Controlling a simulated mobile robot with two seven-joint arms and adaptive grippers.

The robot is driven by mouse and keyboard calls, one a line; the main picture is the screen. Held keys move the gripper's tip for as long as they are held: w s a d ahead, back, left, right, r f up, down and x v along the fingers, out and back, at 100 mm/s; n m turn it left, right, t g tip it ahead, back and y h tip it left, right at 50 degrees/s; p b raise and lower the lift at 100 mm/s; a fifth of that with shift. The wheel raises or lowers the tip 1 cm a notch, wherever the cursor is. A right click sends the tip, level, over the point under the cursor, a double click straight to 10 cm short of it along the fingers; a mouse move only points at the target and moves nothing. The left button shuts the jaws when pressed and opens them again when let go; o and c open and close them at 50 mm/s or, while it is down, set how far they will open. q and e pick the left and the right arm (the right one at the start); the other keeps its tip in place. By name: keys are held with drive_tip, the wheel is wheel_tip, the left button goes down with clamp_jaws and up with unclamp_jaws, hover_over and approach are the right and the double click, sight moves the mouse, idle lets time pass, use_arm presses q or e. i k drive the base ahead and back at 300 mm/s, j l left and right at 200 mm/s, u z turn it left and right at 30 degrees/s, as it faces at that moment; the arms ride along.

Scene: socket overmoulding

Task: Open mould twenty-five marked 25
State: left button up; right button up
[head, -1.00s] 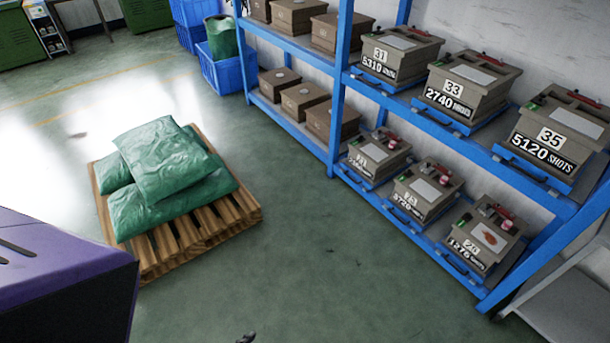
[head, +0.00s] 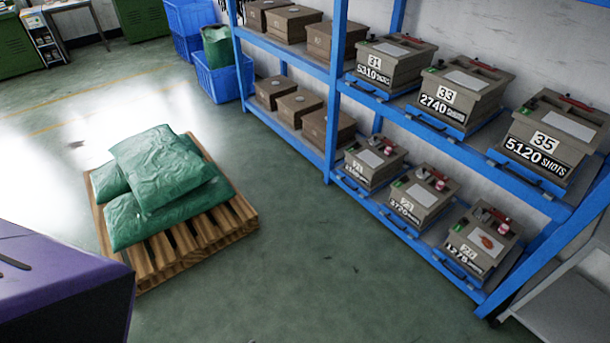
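Three grey-brown moulds stand on the lower shelf of the blue rack. The nearest mould (head: 484,240) has a white sheet with a reddish-orange mark on top; its number is too blurred to read surely, and its lower label looks like 1276. The middle mould (head: 424,198) and the far mould (head: 374,163) carry plain pale sheets; their numbers look like 23 and 21. All three look closed. No plate clearly reads 25. Neither of my grippers is in view.
A wooden pallet (head: 225,228) with green bags (head: 160,180) stands left. A purple-topped body (head: 60,265) is at lower left. Green floor (head: 330,270) before the rack is clear.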

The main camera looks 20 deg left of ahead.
sight(475, 250)
drive_tip(key=i+l, duration=0.2)
drive_tip(key=l, duration=0.25)
drive_tip(key=i+l+z, duration=0.15)
drive_tip(key=l, duration=0.3)
drive_tip(key=i+l, duration=0.3)
drive_tip(key=i+l+z, duration=0.1)
drive_tip(key=l, duration=0.45)
drive_tip(key=i+l+z, duration=0.1)
drive_tip(key=i+l, duration=0.25)
